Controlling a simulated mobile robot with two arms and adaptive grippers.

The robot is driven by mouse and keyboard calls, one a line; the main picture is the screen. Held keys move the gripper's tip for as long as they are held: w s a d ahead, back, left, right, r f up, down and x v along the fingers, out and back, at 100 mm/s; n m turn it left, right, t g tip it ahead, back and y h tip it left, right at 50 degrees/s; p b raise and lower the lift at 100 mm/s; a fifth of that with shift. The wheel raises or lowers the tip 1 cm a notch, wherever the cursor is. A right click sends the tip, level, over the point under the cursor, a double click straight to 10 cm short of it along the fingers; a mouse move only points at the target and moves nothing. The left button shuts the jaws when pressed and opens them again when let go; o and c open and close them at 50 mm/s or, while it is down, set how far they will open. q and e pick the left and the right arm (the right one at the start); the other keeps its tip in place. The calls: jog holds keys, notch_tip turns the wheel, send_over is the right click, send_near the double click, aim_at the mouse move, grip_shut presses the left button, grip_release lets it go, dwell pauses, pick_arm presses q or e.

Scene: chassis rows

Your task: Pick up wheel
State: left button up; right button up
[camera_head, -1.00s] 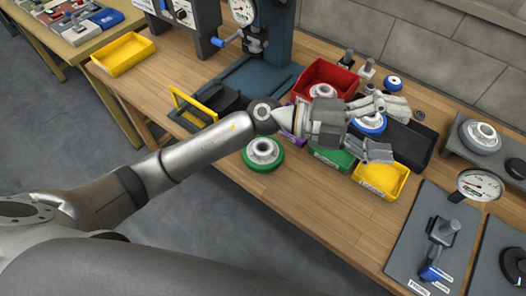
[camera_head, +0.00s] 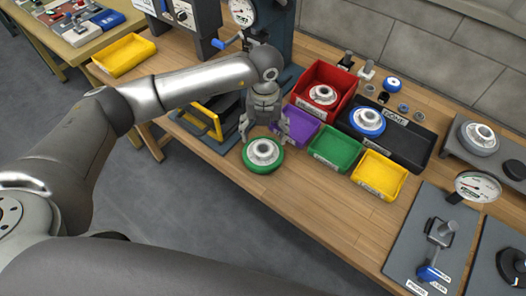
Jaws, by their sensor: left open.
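A wheel with a green rim and grey hub (camera_head: 263,152) lies flat on the wooden table near its front edge. My left gripper (camera_head: 264,137) is open, pointing down just above and behind this wheel, with a finger to each side. Whether the fingers touch it I cannot tell. A blue-rimmed wheel (camera_head: 367,121) lies in the black tray (camera_head: 412,148). Another grey wheel (camera_head: 322,94) sits in the red bin (camera_head: 343,76). A grey wheel (camera_head: 479,137) rests on a dark stand at the right. My right gripper is not in view.
Purple (camera_head: 303,133), green (camera_head: 335,147) and yellow (camera_head: 379,175) bins stand in a row right of the gripper. A blue press (camera_head: 275,45) stands behind it. Gauge plates (camera_head: 428,243) lie at the right. Bare table (camera_head: 310,205) lies in front of the bins.

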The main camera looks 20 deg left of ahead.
aim_at(263, 146)
pick_arm(q)
notch_tip(263, 146, down, 6)
jog(key=shift+a+r+p, duration=0.1)
jog(key=shift+a+p, duration=0.05)
jog(key=shift+p, duration=1)
jog(key=shift+f, duration=0.55)
jog(key=shift+r, duration=0.1)
jog(key=c, duration=1.4)
